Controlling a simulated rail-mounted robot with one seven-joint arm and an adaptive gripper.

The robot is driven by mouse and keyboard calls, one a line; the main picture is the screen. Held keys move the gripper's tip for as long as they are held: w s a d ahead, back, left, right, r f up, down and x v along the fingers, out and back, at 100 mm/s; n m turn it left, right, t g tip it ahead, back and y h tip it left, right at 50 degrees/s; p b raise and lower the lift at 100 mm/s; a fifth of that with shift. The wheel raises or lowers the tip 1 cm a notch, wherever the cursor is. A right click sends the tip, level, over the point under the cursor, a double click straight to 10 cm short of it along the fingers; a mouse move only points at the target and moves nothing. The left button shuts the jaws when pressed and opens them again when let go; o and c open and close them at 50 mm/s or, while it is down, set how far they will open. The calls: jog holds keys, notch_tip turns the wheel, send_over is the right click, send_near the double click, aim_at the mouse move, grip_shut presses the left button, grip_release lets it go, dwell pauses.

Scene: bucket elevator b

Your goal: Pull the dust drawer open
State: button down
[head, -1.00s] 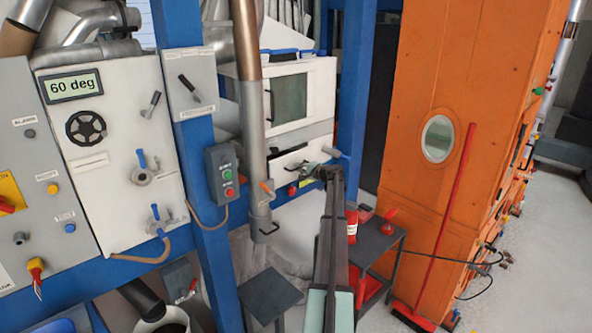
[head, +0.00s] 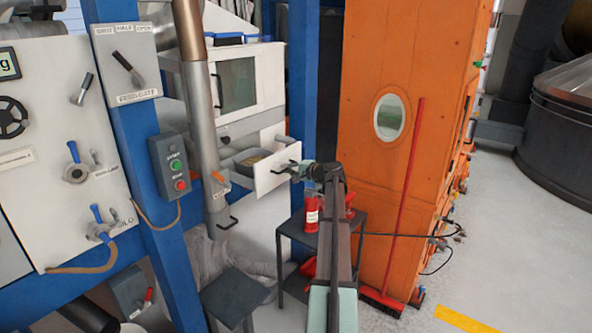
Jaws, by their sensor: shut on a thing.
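The dust drawer (head: 273,170) is a white-fronted drawer below the white cabinet with a dark window, and it stands out from the cabinet body. My gripper (head: 291,168) is at the right part of the drawer front, shut on the drawer's handle. My arm's wrist hides part of the grip, and the handle itself is small and hard to make out.
A blue post (head: 303,90) stands behind the drawer. A small dark table (head: 292,229) with a red extinguisher-like bottle (head: 311,211) is below my wrist. A grey pipe (head: 204,140) hangs left of the drawer. The orange housing (head: 395,60) and a red broom (head: 406,190) stand right.

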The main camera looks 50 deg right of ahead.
jog(key=shift+s, duration=0.1)
jog(key=c, duration=1.2)
grip_release()
jog(key=v, duration=1.2)
